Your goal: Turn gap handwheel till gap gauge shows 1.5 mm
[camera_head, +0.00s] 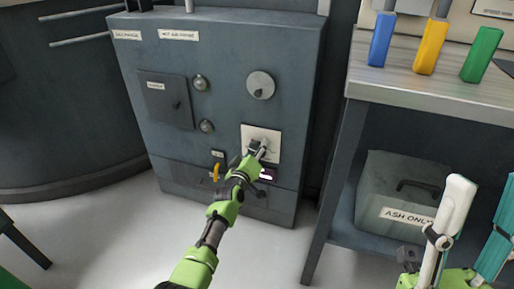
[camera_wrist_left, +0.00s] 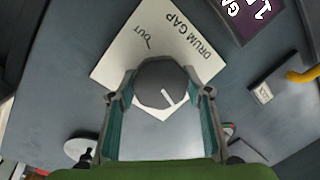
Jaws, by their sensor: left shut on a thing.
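The gap handwheel is a dark round knob with a white pointer line (camera_wrist_left: 160,84), on a white plate (camera_wrist_left: 115,68) lettered DRUM GAP and OUT in the left wrist view. My left gripper (camera_head: 258,152) reaches the plate on the grey cabinet; its two fingers (camera_wrist_left: 160,98) are shut on opposite sides of the knob. In the head view the gripper largely hides the knob. A dark purple display with partly cut-off white lettering (camera_wrist_left: 243,14) sits beside the plate; no reading can be made out. My right gripper (camera_head: 476,215) is open and empty at lower right.
The cabinet (camera_head: 225,70) also carries a round dial (camera_head: 261,85), a small door (camera_head: 165,100) and a yellow lever (camera_head: 216,172). A workbench (camera_head: 430,98) stands at right with blue, yellow and green blocks on top and an ASH ONLY box (camera_head: 400,185) below.

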